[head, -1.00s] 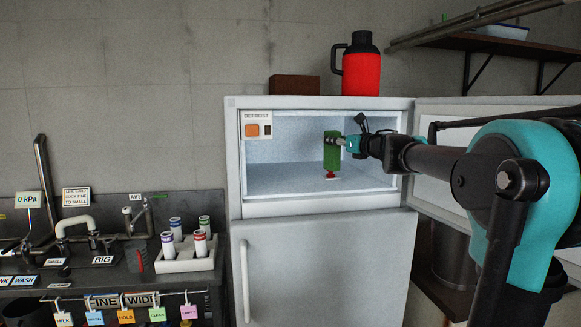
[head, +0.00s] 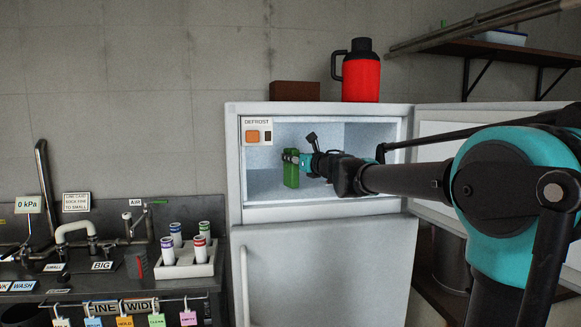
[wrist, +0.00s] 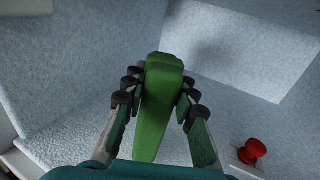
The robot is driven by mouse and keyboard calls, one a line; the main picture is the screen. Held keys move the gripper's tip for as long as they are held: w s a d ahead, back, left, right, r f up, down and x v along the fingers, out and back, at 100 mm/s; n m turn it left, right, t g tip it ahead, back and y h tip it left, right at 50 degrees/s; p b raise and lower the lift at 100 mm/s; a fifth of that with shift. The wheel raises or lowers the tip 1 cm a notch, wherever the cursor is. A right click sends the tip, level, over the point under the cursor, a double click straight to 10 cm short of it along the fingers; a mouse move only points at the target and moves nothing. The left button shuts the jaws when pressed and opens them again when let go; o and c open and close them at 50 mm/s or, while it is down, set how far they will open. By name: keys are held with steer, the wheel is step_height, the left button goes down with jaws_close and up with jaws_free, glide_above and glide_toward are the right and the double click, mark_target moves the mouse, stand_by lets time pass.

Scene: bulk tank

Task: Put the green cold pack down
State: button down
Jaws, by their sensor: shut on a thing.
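The green cold pack (head: 291,172) is inside the open upper compartment (head: 362,150) of the white fridge, towards its left side. My gripper (head: 290,158) reaches in from the right and is shut on the pack's upper part. In the wrist view, the fingers of my gripper (wrist: 157,85) close on both sides of the green cold pack (wrist: 157,110). The pack hangs upright in the head view. I cannot tell whether its lower end touches the compartment floor.
A red knob-like piece (wrist: 255,148) is inside, right of the pack in the wrist view. A DEFROST panel (head: 257,131) sits at the compartment's upper left. The open door (head: 450,130) stands to the right. A red flask (head: 361,72) and brown box (head: 295,91) stand on top.

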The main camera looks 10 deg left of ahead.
mark_target(291, 165)
step_height(291, 165, down, 2)
steer(key=shift+f, duration=0.25)
steer(key=shift+a+f, duration=0.2)
steer(key=shift+f, duration=0.05)
steer(key=c, duration=1.2)
jaws_free()
steer(key=shift+f, duration=0.1)
steer(key=shift+d, duration=0.1)
steer(key=v, duration=1.2)
